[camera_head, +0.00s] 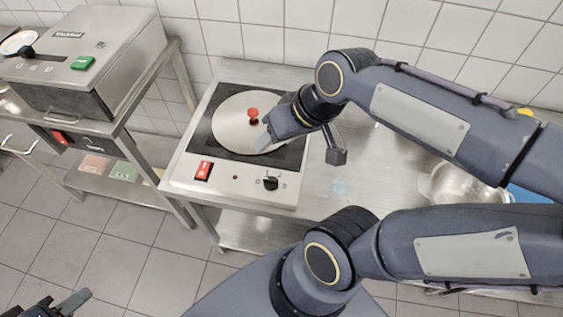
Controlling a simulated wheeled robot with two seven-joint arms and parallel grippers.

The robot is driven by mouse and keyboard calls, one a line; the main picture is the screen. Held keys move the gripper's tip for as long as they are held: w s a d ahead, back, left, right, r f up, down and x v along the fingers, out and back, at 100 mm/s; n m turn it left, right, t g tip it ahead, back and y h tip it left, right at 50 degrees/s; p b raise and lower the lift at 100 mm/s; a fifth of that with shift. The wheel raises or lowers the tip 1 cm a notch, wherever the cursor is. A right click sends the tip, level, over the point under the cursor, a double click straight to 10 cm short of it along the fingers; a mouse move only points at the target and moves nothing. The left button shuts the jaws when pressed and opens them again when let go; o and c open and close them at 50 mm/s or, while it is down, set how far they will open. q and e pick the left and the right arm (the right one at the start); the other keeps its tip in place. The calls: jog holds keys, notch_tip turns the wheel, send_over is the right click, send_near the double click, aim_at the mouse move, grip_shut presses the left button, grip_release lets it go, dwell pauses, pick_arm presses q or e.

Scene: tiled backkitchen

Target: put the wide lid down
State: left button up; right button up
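The wide lid (229,128) is a pale round disc with a red knob (253,113). It appears to lie flat on the black top of the hotplate unit (187,163). My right gripper (265,139) is over the lid's right side, just right of the knob. One grey fingertip shows against the disc; the knob stands clear to its left. Whether it touches the lid or is open is unclear. My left gripper (70,304) is low at the bottom left corner, far from the lid, over the floor. One grey finger shows; the rest is cut off.
A steel appliance (88,60) stands on a steel stand at the left, with a shelf (140,184) below. A metal bowl (466,186) and a blue item (529,194) lie further right, partly behind my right arm.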

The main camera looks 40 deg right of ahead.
jog(key=shift+t+y, duration=0.3)
jog(key=shift+y, duration=0.1)
jog(key=s+a, duration=0.1)
jog(key=s+a+f, duration=0.1)
jog(key=s, duration=0.1)
jog(key=s+a+f, duration=0.1)
jog(key=shift+s+f, duration=0.1)
jog(key=shift+s, duration=0.25)
jog(key=shift+d, duration=0.1)
